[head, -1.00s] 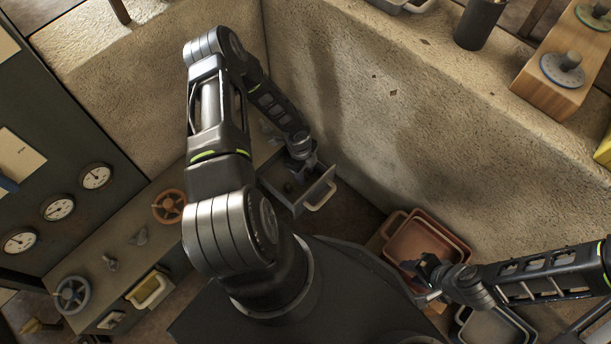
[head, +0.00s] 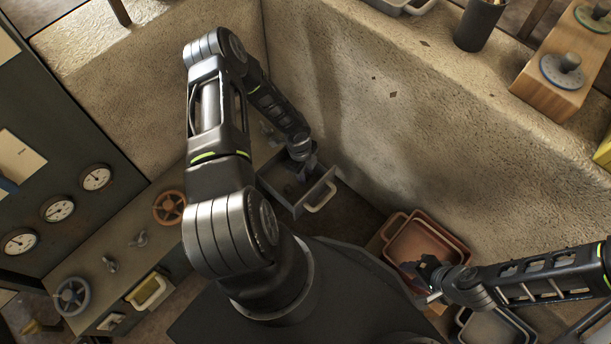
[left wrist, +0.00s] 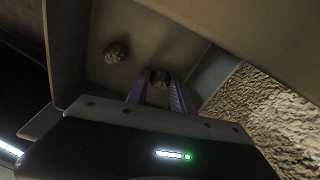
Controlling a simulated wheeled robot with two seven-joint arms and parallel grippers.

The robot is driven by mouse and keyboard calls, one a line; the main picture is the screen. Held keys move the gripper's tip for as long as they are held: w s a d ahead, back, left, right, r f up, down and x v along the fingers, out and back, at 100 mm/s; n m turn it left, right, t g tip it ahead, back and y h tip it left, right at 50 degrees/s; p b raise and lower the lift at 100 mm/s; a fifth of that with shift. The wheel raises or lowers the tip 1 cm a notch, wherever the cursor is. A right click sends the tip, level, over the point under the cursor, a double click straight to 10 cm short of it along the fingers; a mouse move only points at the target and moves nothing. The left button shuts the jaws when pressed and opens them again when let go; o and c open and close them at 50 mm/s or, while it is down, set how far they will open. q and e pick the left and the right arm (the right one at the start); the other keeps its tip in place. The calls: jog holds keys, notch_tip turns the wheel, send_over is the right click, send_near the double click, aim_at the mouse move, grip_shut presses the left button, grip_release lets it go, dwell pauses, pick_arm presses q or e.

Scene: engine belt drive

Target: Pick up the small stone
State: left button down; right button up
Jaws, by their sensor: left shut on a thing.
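In the left wrist view my left gripper (left wrist: 160,92) reaches down into an open drawer, its two purplish fingers around a small brownish stone (left wrist: 160,78). The jaws are shut on this stone. A second rough, pale stone (left wrist: 115,53) lies on the drawer floor to the left, apart from the fingers. In the head view my left gripper (head: 299,170) is over the open drawer (head: 327,190), and the stones are hard to make out there. My right gripper (head: 428,280) is over the reddish tray at the lower right; its finger gap is unclear.
The drawer walls (left wrist: 75,45) stand close around my left gripper. A rough stone wall (head: 400,120) rises behind. The reddish tray (head: 455,238) and a grey tray (head: 520,325) lie at the right. A bench with handwheels (head: 168,206) and gauges stands at the left.

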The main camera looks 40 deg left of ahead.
pick_arm(q)
jog(key=shift+r, duration=0.1)
dwell(0.3)
notch_tip(320, 180, up, 9)
jog(key=p, duration=0.3)
jog(key=shift+r, duration=0.4)
jog(key=shift+s, duration=0.1)
dwell(0.6)
